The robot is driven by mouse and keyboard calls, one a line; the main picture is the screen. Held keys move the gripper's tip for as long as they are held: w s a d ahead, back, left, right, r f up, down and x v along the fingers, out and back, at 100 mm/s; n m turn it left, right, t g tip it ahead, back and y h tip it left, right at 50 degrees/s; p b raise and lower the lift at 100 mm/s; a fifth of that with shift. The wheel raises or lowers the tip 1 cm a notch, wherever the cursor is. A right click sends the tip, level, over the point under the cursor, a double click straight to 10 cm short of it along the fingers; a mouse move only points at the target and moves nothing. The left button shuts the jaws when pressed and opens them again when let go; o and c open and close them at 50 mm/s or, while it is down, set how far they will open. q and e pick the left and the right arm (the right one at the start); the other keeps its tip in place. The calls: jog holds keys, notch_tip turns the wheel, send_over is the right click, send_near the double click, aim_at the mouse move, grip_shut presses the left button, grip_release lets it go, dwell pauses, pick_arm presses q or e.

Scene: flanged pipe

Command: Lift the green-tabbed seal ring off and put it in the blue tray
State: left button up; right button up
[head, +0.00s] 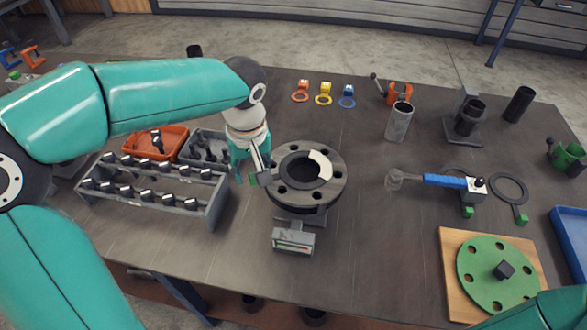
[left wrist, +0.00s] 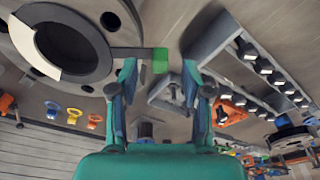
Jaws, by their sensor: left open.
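The flange (head: 337,187) stands near the middle of the table, with a dark and a pale section around its bore. It also shows in the left wrist view (left wrist: 95,62). A dark strap ending in a green tab (left wrist: 160,60) reaches out from the flange; the seal ring itself is hard to tell from the flange face. My left gripper (head: 252,174) is open beside the flange. In the left wrist view its two fingers (left wrist: 160,80) stand on either side of the tab, apart from it. The blue tray (head: 570,238) is cut off at the right edge. My right gripper is out of view.
Two loose rings with green tabs (head: 468,212) (head: 521,219) lie at the right by a blue-handled tool (head: 445,181). A rack of fittings (head: 212,205) and an orange bin (head: 160,152) stand left. A green disc (head: 482,280) lies on a wooden board.

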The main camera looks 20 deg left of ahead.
pick_arm(q)
notch_tip(320, 180, down, 2)
jog(key=shift+w+a+f, duration=0.1)
grip_shut()
dwell(0.5)
notch_tip(320, 180, up, 10)
dwell(0.3)
